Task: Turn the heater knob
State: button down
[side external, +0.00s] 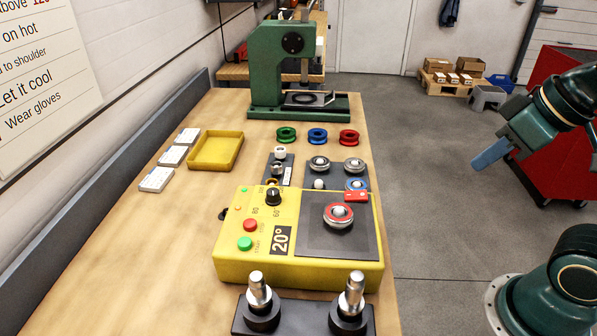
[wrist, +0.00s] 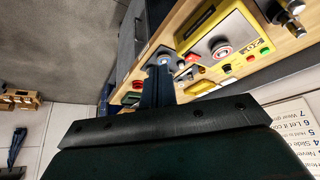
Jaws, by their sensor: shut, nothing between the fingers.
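The heater is a yellow box (side external: 300,276) near the front of the bench, with a label reading 20°. Its black knob (side external: 272,196) sits on the upper left of the panel beside printed numbers. A red button (side external: 250,225) and a green button (side external: 245,243) are below it. A bearing-like ring (side external: 339,215) sits on the heater's dark plate. My gripper (side external: 476,168) is off the right side of the bench, above the floor, shut and empty, well apart from the heater. In the wrist view the blue fingers (wrist: 158,75) are together, and the heater (wrist: 215,30) shows beyond them.
Two metal posts (side external: 259,288) stand in front of the heater. Behind it are dark trays with metal parts (side external: 320,164), green, blue and red rings (side external: 317,136), a yellow tray (side external: 215,151) and a green press (side external: 270,70). The bench left of the heater is clear.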

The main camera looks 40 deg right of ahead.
jog(key=c, duration=1.6)
grip_release()
jog(key=o, duration=0.3)
jog(key=shift+w+a+r, duration=0.15)
jog(key=shift+w+r, duration=0.05)
jog(key=shift+o, duration=0.9)
jog(key=w+a+r+n+g+y, duration=0.1)
jog(key=w+a+r+n+y, duration=0.1)
jog(key=w+a+r+n, duration=0.2)
jog(key=w+a, duration=0.1)
jog(key=w, duration=0.2)
jog(key=shift+w+r+n, duration=0.15)
jog(key=shift+r+n, duration=0.15)
jog(key=w+a+r+n+g+y, duration=0.1)
jog(key=w+a+n+g, duration=0.1)
jog(key=w+a+n, duration=0.4)
jog(key=w+a+n+g+y, duration=0.15)
jog(key=w+n, duration=0.25)
jog(key=w, duration=0.4)
jog(key=w+a+f+n+g, duration=0.1)
jog(key=w+f+n+g, duration=0.1)
jog(key=w+f+n, duration=0.3)
jog(key=shift+w+a+f+n, duration=0.3)
jog(key=shift+w+n, duration=0.4)
jog(key=shift+w, duration=0.3)
jog(key=shift+a+f, duration=0.1)
jog(key=shift+a, duration=0.05)
